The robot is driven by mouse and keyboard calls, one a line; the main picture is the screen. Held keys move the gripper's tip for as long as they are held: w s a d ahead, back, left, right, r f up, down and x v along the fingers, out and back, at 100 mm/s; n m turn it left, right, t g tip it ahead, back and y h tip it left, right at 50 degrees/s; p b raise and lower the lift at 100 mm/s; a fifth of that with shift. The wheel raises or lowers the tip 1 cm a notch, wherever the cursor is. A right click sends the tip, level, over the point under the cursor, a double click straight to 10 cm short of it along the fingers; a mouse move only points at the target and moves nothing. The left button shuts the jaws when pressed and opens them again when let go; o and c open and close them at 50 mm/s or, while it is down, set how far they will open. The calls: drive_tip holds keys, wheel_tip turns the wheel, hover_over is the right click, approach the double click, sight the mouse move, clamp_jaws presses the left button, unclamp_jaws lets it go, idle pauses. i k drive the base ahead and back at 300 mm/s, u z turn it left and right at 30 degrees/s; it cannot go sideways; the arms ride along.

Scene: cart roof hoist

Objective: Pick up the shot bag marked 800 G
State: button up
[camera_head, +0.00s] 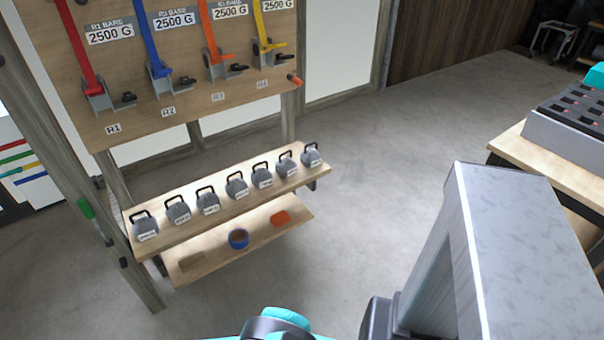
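Several grey shot bags with black loop handles stand in a row on the upper wooden shelf (247,211) of the rack. They run from the leftmost bag (146,231) through a middle bag (236,189) to the rightmost bag (312,158). Each has a small white label on its front, but the print is too small to read. I cannot tell which one is marked 800 G.
A lower shelf (215,262) holds a blue roll (238,239), an orange item (280,218) and a brown block (192,262). Above, a board (190,110) carries coloured levers and 2500 G signs. A wooden table (512,143) with a grey tray stands right. Floor between is clear.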

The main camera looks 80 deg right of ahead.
sight(237, 187)
drive_tip(key=u, duration=0.1)
drive_tip(key=k, duration=1.3)
drive_tip(key=z, duration=3.75)
drive_tip(key=i, duration=0.1)
drive_tip(key=u, duration=1.9)
drive_tip(key=i, duration=1)
drive_tip(key=z, duration=0.05)
